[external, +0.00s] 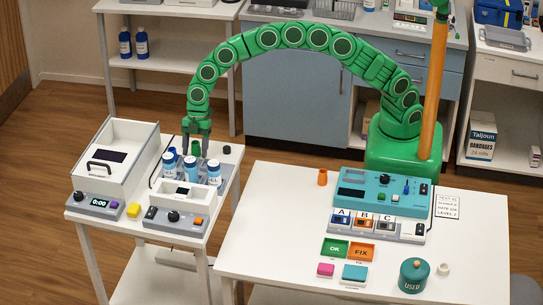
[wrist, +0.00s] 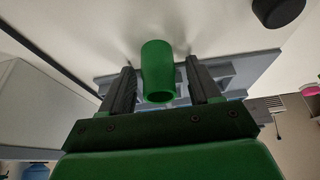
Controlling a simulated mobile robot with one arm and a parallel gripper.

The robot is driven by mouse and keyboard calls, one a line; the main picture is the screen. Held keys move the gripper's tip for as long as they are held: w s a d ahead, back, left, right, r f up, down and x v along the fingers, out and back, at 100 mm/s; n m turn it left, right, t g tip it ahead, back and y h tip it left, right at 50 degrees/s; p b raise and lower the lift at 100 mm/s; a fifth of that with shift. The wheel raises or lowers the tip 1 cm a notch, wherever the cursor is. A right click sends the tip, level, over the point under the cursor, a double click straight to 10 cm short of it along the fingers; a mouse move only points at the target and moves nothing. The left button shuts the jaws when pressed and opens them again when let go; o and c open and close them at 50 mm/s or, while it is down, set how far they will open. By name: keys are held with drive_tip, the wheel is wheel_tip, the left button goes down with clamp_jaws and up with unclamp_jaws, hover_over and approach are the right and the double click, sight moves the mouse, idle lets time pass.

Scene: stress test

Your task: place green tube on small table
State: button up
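The green tube (external: 196,148) is a short open cylinder behind the bottles at the left table. In the wrist view, the tube (wrist: 158,72) is between my gripper's two dark fingers, with a gap on each side. My gripper (external: 196,146) points down over the back of the left table, open around the tube and not visibly touching it. The smaller white table (external: 140,245) is at left and holds equipment. I cannot tell exactly what the tube rests on.
White-capped blue bottles (external: 191,169) stand in a grey rack close to my gripper. A black round piece (external: 227,149) is to its right. A boxy device (external: 115,155) fills the left table's left side. The larger white table (external: 270,235) has clear room at its left front.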

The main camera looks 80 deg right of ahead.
drive_tip(key=v, duration=1.2)
drive_tip(key=shift+r, duration=0.1)
